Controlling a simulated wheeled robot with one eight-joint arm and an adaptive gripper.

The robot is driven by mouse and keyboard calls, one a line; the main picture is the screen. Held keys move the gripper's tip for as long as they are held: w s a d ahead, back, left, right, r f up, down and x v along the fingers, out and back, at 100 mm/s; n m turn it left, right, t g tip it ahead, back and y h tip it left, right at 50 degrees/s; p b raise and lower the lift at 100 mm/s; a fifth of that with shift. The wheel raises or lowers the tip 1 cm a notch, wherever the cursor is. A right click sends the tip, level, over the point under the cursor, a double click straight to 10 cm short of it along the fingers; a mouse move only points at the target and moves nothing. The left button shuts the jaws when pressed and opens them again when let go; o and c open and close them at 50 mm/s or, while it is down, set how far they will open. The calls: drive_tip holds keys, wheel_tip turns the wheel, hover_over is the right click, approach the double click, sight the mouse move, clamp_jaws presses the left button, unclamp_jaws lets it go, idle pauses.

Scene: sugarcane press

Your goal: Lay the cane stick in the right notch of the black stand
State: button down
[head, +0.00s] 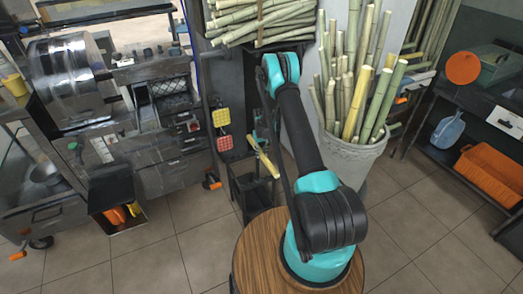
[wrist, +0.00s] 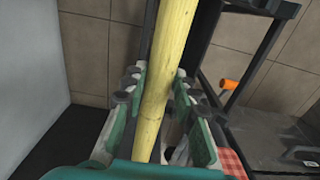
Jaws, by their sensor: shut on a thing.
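The yellow cane stick (wrist: 168,50) runs lengthwise through the wrist view, between the green-padded fingers of my gripper (wrist: 154,88). My gripper is shut on it. In the head view a short piece of the cane stick (head: 266,162) shows slanting below my gripper (head: 259,142), which is partly hidden by my arm. The black stand (head: 240,187) is a dark frame below the stick. Its notches cannot be made out, and I cannot tell whether the stick touches it. A black frame (wrist: 208,52) beside the stick in the wrist view may be the stand.
A grey bin (head: 350,150) full of upright canes stands right of my arm. A rack of stacked canes (head: 262,22) is behind. The metal press (head: 70,85) and its cabinet are left. Red and yellow pads (head: 222,118) hang near the stand. Tiled floor is open in front.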

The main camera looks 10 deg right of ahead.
drive_tip(key=shift+f, duration=2.2)
drive_tip(key=c, duration=1.1)
unclamp_jaws()
